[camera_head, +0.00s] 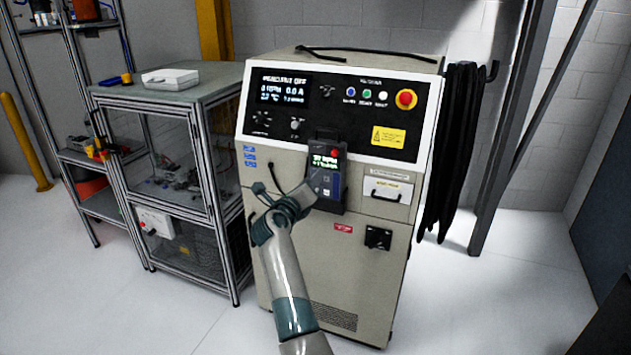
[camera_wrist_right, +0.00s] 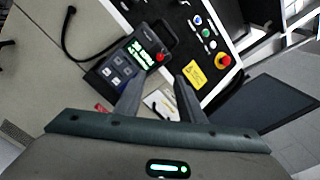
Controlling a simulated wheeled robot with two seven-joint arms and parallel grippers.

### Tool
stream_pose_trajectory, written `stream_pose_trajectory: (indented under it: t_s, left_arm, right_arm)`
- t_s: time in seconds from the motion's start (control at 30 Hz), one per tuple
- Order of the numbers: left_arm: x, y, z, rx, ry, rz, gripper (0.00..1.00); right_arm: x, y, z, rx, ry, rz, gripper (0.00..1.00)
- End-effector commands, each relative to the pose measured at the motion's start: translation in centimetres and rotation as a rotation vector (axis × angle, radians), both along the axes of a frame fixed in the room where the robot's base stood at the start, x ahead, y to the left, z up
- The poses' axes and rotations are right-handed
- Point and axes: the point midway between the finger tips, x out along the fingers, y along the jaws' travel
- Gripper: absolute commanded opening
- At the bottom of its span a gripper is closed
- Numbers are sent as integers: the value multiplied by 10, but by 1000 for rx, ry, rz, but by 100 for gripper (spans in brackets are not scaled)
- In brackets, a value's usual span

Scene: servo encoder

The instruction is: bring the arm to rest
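My right arm reaches up from the bottom of the head view to the front of a beige machine cabinet (camera_head: 290,180). My right gripper (camera_head: 312,188) is at the lower left of a dark handheld unit (camera_head: 328,172) with a green-lit screen and a red button. In the right wrist view the gripper's two fingers (camera_wrist_right: 158,98) stand apart with nothing between them. The handheld unit (camera_wrist_right: 128,62) lies beyond the left finger; whether they touch I cannot tell. My left gripper is not in view.
The cabinet's panel has a display (camera_head: 283,90), knobs, buttons and a red emergency stop (camera_head: 405,99). A drawer handle (camera_head: 386,194) sticks out at the right. Black cables (camera_head: 458,150) hang beside it. A glass-sided bench (camera_head: 165,160) stands left.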

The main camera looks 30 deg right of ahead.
Motion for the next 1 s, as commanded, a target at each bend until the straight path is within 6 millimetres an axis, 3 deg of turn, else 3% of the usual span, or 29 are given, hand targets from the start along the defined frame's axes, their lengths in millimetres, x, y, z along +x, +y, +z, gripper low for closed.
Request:
stream_pose_trajectory:
  t_s: [0.47,0.63,0.77,0.87,1.0]
  left_arm:
    - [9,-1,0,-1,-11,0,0]
    - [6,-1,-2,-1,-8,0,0]
    - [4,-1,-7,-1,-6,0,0]
    - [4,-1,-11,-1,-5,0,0]
    - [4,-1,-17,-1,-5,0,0]
  right_arm:
    - [0,0,0,-1,1,0,36]
    - [-1,2,-16,-54,37,9,36]
    - [-3,10,-55,-191,129,40,36]
    - [-7,22,-99,-348,234,90,36]
    - [-17,48,-176,-590,403,202,36]
